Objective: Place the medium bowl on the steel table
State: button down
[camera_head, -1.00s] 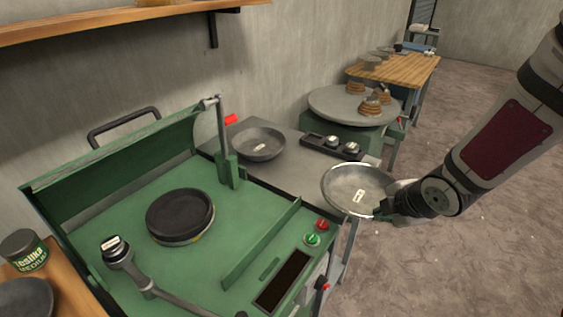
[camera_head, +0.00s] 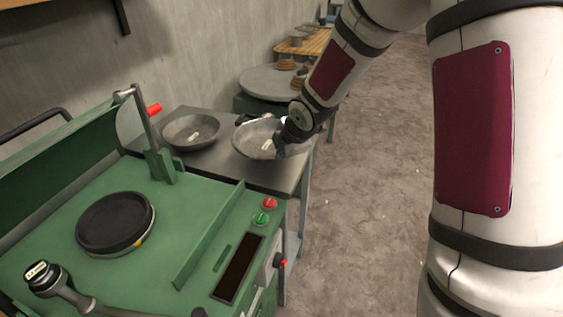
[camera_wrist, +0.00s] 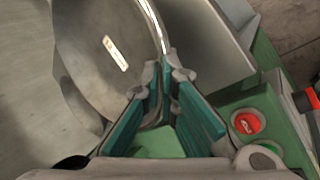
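A grey metal bowl with a white label (camera_head: 246,139) is held over the right part of the steel table (camera_head: 250,173). It also fills the upper left of the wrist view (camera_wrist: 85,40). My gripper (camera_head: 280,139) is at the bowl's right side. In the wrist view its teal-padded fingers (camera_wrist: 166,75) are closed on the bowl's rim. The label is too small to read, and I cannot tell whether the bowl's underside touches the table. A second, similar labelled bowl (camera_head: 190,131) sits on the table to the left.
The green machine (camera_head: 180,215) with a black round plate (camera_head: 115,222) stands in front of the table. It carries a red button (camera_head: 269,203) and a green button (camera_head: 261,218). Floor is free at right.

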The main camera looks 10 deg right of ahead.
jog(key=shift+w+f+b, duration=0.15)
jog(key=shift+f+b, duration=0.15)
jog(key=shift+f, duration=1.45)
jog(key=c, duration=1.8)
grip_release()
